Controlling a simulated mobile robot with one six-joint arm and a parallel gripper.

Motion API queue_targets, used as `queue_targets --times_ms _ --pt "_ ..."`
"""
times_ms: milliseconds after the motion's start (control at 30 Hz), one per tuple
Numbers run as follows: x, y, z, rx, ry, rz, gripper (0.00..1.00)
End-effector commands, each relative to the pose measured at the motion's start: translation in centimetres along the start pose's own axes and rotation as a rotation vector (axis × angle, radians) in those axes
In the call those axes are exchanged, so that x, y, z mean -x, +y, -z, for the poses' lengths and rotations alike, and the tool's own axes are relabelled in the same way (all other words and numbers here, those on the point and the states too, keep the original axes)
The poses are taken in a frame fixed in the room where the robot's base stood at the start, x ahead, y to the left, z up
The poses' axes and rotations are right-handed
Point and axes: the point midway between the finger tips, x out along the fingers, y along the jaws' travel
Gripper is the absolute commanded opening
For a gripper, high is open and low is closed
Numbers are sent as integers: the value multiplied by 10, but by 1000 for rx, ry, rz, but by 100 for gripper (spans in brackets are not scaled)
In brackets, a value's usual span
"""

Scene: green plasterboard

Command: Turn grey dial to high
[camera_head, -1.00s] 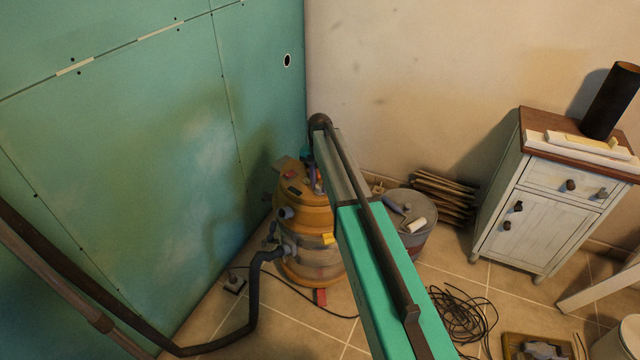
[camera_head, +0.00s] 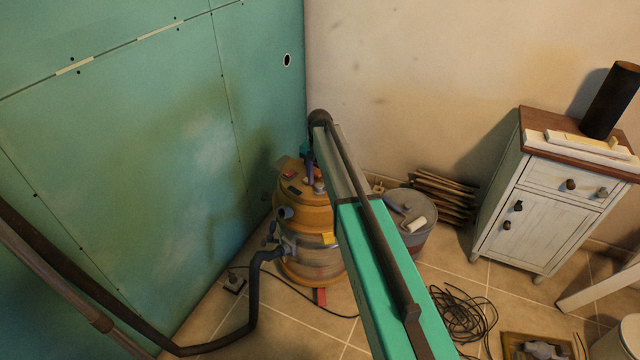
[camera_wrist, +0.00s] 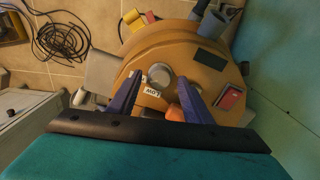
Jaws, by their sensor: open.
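The grey dial (camera_wrist: 160,74) is a round knob on top of the orange vacuum cleaner (camera_wrist: 165,45), seen in the wrist view. A small white label (camera_wrist: 152,92) lies beside it; its lettering is too small to read surely. My gripper (camera_wrist: 160,84) is open, with its two blue fingers pointing at the vacuum top. In the picture the dial shows between the fingertips; I cannot tell whether they touch it. In the head view the vacuum (camera_head: 302,220) stands in the corner, and my gripper (camera_head: 313,172) is over its top, partly hidden by my arm.
A red switch (camera_wrist: 231,97) and a dark panel (camera_wrist: 211,58) are also on the vacuum top. The green plasterboard wall (camera_head: 150,150) is close at left. A bucket (camera_head: 415,240) with a paint roller, a cable coil (camera_head: 462,315) and a white cabinet (camera_head: 545,205) stand to the right.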

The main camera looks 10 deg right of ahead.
Motion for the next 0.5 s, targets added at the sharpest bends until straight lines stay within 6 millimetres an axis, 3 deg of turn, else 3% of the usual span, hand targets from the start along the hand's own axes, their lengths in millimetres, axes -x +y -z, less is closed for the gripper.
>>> queue_targets --times_ms 500 --pt "75 0 0 -1 2 1 46"
